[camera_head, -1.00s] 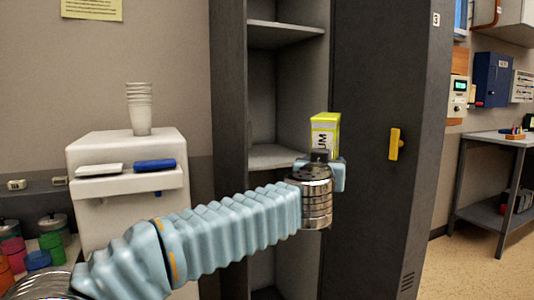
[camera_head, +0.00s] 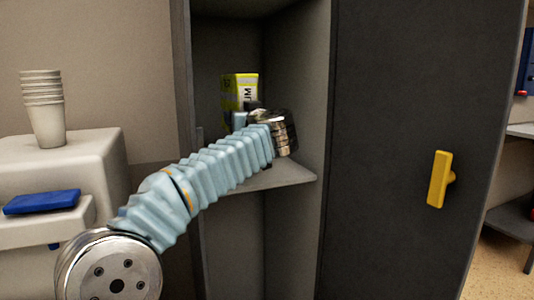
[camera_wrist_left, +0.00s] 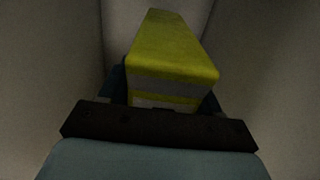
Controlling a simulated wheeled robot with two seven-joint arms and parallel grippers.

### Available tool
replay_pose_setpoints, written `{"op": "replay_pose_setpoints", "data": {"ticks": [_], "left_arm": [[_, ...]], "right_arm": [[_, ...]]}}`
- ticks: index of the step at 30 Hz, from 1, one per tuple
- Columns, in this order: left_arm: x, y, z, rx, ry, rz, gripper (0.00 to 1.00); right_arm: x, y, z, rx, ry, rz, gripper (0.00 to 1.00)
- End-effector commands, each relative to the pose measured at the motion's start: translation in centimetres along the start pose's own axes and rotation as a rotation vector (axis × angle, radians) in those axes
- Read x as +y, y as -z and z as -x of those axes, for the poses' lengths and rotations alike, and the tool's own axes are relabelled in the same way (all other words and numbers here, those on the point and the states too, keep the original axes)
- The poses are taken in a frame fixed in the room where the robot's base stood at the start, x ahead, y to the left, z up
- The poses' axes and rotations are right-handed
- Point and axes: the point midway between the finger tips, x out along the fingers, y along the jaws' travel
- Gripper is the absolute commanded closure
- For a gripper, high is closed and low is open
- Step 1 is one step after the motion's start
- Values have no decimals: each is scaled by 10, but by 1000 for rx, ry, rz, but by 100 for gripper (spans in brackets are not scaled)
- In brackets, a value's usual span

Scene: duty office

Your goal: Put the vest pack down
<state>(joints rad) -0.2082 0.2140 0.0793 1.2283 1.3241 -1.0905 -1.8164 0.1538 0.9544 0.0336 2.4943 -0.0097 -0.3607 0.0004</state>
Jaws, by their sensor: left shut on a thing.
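The vest pack (camera_head: 240,88) is a yellow box with a white label, upright inside the open locker, above its middle shelf (camera_head: 283,176). My left gripper (camera_head: 243,118) is shut on its lower part; the arm hides the pack's base, so I cannot tell whether it touches the shelf. In the left wrist view the vest pack (camera_wrist_left: 172,50) sits between the fingers of my left gripper (camera_wrist_left: 165,95), with grey locker walls around it. My right gripper is not in view.
The locker's dark door (camera_head: 400,120) with a yellow handle (camera_head: 439,180) stands at the right. A white dispenser (camera_head: 75,165) with stacked cups (camera_head: 43,108) and a blue item (camera_head: 43,202) is at the left. The shelf's front right part is clear.

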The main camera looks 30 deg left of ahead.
Motion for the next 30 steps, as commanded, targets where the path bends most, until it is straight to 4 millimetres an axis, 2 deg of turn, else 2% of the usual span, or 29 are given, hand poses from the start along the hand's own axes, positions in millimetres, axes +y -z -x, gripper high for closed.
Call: {"op": "replay_pose_setpoints", "data": {"ticks": [6, 14, 18, 29, 30], "left_arm": [[-4, -45, -2, 0, 13, -4, 74], [-4, -71, -1, 1, 11, -1, 74], [-4, -94, -1, 0, 10, -2, 74], [-4, -99, -1, 0, 10, 0, 74], [-3, -100, -1, 0, 10, -1, 36]], "right_arm": [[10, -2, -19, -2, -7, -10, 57], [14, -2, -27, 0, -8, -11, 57], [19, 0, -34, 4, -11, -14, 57], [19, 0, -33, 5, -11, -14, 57], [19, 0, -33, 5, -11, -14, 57]]}}
